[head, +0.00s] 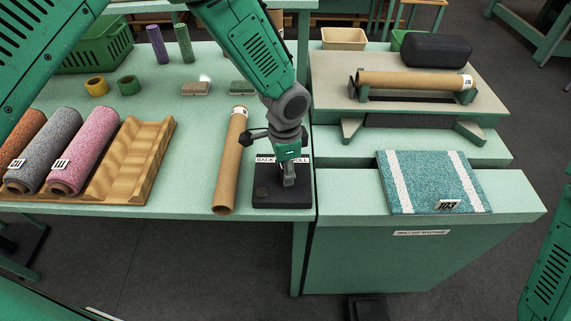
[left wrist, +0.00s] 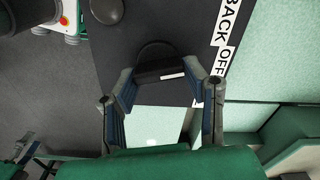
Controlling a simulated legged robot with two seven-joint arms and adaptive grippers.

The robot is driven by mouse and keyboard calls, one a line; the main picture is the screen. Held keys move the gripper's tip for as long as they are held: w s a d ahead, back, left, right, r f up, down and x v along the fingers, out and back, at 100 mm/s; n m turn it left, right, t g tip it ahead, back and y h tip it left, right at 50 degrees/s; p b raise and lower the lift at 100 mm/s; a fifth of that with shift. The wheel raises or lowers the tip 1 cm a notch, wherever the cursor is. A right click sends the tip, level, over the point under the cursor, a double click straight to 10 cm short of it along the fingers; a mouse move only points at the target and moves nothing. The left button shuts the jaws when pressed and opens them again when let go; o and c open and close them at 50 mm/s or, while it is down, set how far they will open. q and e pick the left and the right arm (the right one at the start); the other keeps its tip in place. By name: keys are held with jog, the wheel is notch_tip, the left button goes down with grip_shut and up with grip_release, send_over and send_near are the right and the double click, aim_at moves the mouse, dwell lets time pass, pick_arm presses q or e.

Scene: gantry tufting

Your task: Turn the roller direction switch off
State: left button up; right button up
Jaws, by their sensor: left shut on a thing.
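The roller direction switch is a black box (head: 265,197) at the front right corner of the left table in the head view. A white label strip on it shows BACK at the left and ROLL at the right, with the middle hidden by my gripper. My left gripper (head: 288,180) points down onto the box. In the left wrist view the fingers (left wrist: 168,95) are closed around the black switch knob (left wrist: 157,72). The knob has a white mark pointing right, roughly toward the OFF end of the visible BACK OFF label (left wrist: 229,40). My right gripper is not in view.
A cardboard tube (head: 230,165) lies just left of the box. Rolls of carpet (head: 85,150) lie on a wooden rack (head: 140,160) farther left. At the right, a teal mat (head: 430,180) lies on the rolling machine, with a tube on a stand (head: 410,80) behind.

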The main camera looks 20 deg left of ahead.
pick_arm(q)
jog(key=shift+s+a+m+p, duration=0.1)
jog(key=shift+m+p, duration=0.35)
jog(key=shift+m, duration=1.05)
jog(key=o, duration=1.1)
jog(key=shift+c, duration=0.2)
jog(key=shift+o, duration=0.4)
jog(key=shift+a, duration=0.1)
